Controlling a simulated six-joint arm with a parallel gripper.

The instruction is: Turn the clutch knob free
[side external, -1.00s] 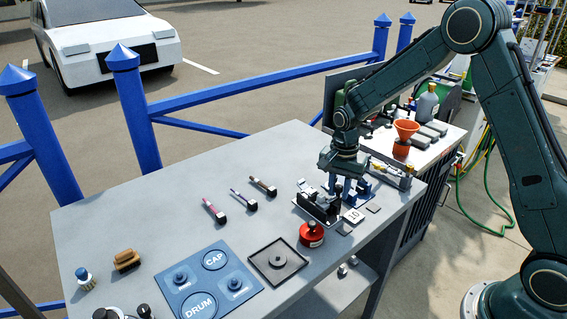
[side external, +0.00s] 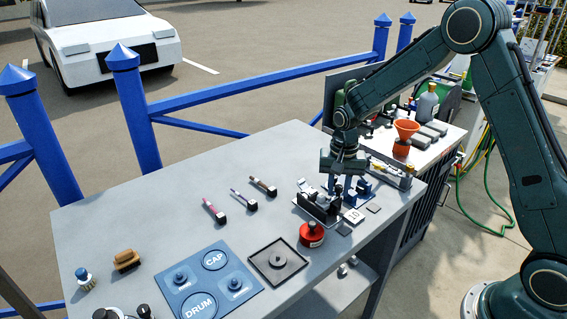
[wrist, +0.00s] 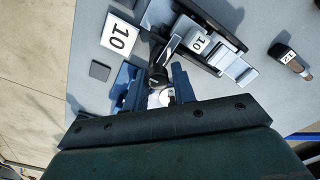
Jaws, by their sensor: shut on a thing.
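The clutch knob (wrist: 158,76) is a small dark knob with a pale mark on top, seen between the fingers in the wrist view. My gripper (wrist: 155,80) points down, with its blue-grey fingers on either side of the knob and shut on it. In the side view my gripper (side external: 336,188) is low over the clutch unit (side external: 318,207), a black and silver block near the right end of the grey bench. The knob is mostly hidden there by the fingers.
A white card marked 10 (side external: 354,216) lies beside the unit. A red round container (side external: 311,234) stands in front of it. A black square tray (side external: 262,268) and a blue board (side external: 232,268) marked DRUM and CAP lie nearer. Several marker-like tools lie left, with bare bench around them.

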